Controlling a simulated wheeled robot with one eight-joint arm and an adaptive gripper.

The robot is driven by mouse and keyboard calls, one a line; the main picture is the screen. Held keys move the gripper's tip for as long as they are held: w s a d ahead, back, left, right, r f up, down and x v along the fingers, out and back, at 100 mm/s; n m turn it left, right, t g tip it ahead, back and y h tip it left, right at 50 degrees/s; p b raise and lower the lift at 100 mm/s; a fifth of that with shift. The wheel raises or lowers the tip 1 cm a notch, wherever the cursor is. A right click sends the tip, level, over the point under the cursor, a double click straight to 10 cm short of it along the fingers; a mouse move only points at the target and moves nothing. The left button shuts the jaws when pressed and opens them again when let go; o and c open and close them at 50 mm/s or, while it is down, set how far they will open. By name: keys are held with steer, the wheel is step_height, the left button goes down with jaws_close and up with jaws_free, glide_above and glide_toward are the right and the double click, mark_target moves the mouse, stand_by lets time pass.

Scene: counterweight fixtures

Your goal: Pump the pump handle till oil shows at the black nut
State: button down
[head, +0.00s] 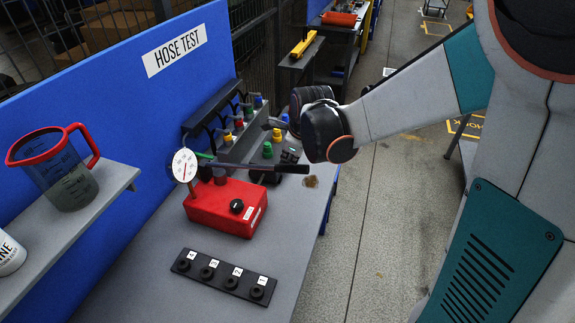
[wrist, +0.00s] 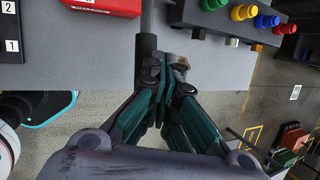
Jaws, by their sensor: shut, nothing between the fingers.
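The black pump handle (head: 285,167) reaches right from the pump, about level. In the wrist view its thick grip end (wrist: 146,62) is just left of my gripper (wrist: 165,66). My gripper is shut and empty beside the handle; contact is unclear.
A black strip with numbered fittings (head: 224,276) lies in front of the pump. Coloured fittings (head: 240,121) stand on a grey block behind it. A jug with a red rim (head: 64,170) stands on the left shelf. A brown stain (head: 311,182) marks the bench near its right edge.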

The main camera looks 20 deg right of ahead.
step_height(320, 180, down, 11)
steer(key=b, duration=0.9)
step_height(320, 180, up, 12)
steer(key=p, duration=0.9)
steer(key=shift+r+p, duration=0.1)
steer(key=shift+p, duration=0.25)
steer(key=shift+f, duration=0.2)
steer(key=shift+f+b, duration=0.95)
steer(key=shift+b, duration=0.1)
step_height(320, 180, up, 2)
steer(key=shift+r+p, duration=0.1)
steer(key=shift+p, duration=0.75)
steer(key=shift+f, duration=0.2)
